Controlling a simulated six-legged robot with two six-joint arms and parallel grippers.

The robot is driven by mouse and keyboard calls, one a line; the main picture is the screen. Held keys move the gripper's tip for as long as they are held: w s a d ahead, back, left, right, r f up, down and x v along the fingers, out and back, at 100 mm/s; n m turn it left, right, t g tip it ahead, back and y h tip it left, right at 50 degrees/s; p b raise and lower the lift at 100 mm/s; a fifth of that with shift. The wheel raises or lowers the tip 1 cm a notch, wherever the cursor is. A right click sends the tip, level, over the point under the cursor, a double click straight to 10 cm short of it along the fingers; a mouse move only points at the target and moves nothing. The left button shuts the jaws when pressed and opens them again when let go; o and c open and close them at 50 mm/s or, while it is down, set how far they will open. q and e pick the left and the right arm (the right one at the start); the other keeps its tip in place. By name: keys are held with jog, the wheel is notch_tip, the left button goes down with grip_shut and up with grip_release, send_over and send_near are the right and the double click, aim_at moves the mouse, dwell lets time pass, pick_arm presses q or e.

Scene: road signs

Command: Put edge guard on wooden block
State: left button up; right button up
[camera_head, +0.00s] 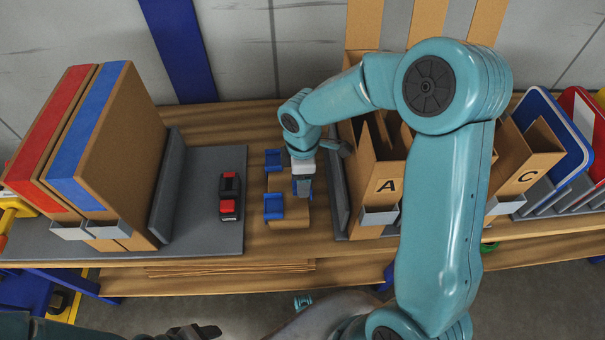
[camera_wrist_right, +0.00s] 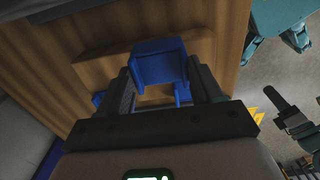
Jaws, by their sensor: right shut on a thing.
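The wooden block (camera_head: 288,222) lies on the table in the middle of the head view, and part of it is hidden by my right arm. Two blue edge guards show along its left side, one at the far end (camera_head: 274,159) and one at the near end (camera_head: 273,206). My right gripper (camera_head: 303,188) is above the block's right side, pointing down. In the right wrist view it is shut on a blue edge guard (camera_wrist_right: 160,62). I cannot tell whether this guard touches the block. My left gripper (camera_head: 197,332) is low at the bottom edge, away from the block.
A red and black tool (camera_head: 230,196) lies on a grey mat (camera_head: 212,160) left of the block. Tall boards with red and blue edges (camera_head: 105,150) stand further left. Bins marked A (camera_head: 386,187) and C (camera_head: 528,176) and road signs stand on the right.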

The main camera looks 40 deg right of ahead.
jog(key=o, duration=1)
jog(key=shift+o, duration=0.2)
jog(key=shift+r, duration=0.1)
jog(key=shift+r+p, duration=0.35)
notch_tip(320, 180, up, 12)
jog(key=p, duration=0.2)
jog(key=shift+r+p, duration=0.2)
jog(key=shift+p, duration=0.1)
